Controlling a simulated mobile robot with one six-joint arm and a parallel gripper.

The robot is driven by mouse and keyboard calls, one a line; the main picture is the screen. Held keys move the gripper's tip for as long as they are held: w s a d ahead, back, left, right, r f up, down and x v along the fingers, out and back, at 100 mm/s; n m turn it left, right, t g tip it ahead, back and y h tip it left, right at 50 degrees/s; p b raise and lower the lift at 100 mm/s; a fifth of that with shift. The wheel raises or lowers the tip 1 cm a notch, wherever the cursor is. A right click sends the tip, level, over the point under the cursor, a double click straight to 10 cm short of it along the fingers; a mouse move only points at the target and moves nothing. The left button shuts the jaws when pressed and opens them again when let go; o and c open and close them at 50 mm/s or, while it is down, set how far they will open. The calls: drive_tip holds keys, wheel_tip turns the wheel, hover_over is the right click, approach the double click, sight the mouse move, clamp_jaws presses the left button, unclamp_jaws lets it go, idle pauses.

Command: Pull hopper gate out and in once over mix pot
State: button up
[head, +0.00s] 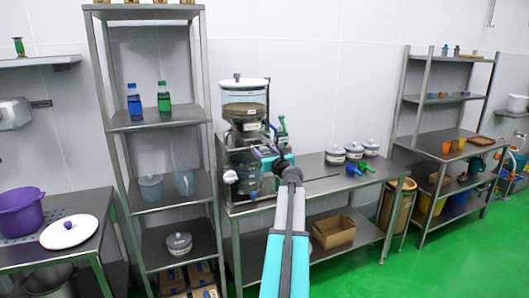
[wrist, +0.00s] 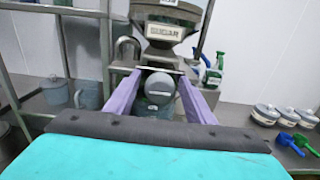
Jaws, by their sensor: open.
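The hopper (head: 244,98) has a clear body with a white lid and brown contents, and stands on a metal frame on the bench. Its SUGAR label shows on the grey funnel (wrist: 165,30) in the wrist view. Under the funnel is a pale metal crosspiece, seemingly the gate (wrist: 160,68). A round grey knob-like part (wrist: 159,83) shows below it. A pot (wrist: 158,106), seemingly the mix pot, is partly hidden beneath. My gripper (wrist: 160,75) is open, its purple fingers on either side of the knob-like part; contact cannot be told. In the head view my arm hides part of the frame.
Lidded tubs (head: 352,150) and blue and green scoops (head: 355,167) are on the bench to the right. A green spray bottle (wrist: 213,70) is close right of the hopper. A metal shelf rack (head: 162,120) stands close left. Green floor (head: 350,275) is clear in front.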

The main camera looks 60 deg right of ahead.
sight(260, 146)
clamp_jaws()
drive_tip(key=x, duration=0.7)
drive_tip(key=shift+d+r, duration=0.1)
drive_tip(key=shift+r, duration=0.05)
idle(0.3)
drive_tip(key=shift+c, duration=1.6)
unclamp_jaws()
drive_tip(key=shift+w, duration=0.1)
drive_tip(key=o, duration=0.3)
drive_tip(key=shift+w+d, duration=0.1)
